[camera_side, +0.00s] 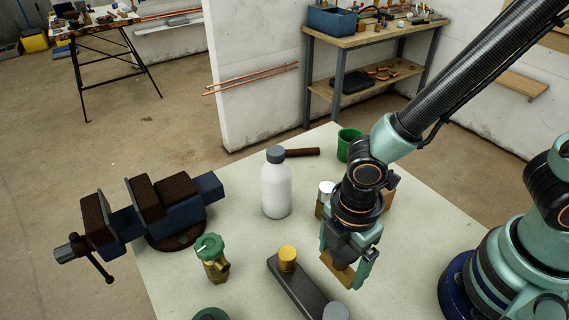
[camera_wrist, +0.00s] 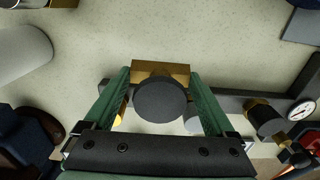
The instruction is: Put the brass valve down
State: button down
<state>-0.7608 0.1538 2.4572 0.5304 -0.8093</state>
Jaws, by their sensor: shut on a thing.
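My gripper (camera_side: 345,268) is shut on the brass valve (camera_side: 341,275), a blocky brass piece low between the fingers. In the wrist view the valve (camera_wrist: 160,71) shows as a brass block with a dark round knob in front of it, between the two green fingers. The fingers hide part of its sides, and I cannot tell whether its underside touches the table. A dark bar (camera_side: 300,291) lies just left of my gripper. It carries a yellow cap (camera_side: 288,256) and a grey cap (camera_side: 336,313).
A green-wheeled brass valve (camera_side: 213,258) stands left of the bar. A white bottle (camera_side: 276,190) stands behind. A vise (camera_side: 150,212) is at the left edge. A white-topped brass cylinder (camera_side: 325,198) and green cup (camera_side: 349,144) are behind my gripper. A gauge (camera_wrist: 301,109) shows right.

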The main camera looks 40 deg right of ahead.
aim_at(339, 271)
jog(key=shift+f, duration=1.8)
jog(key=shift+f, duration=0.15)
grip_release()
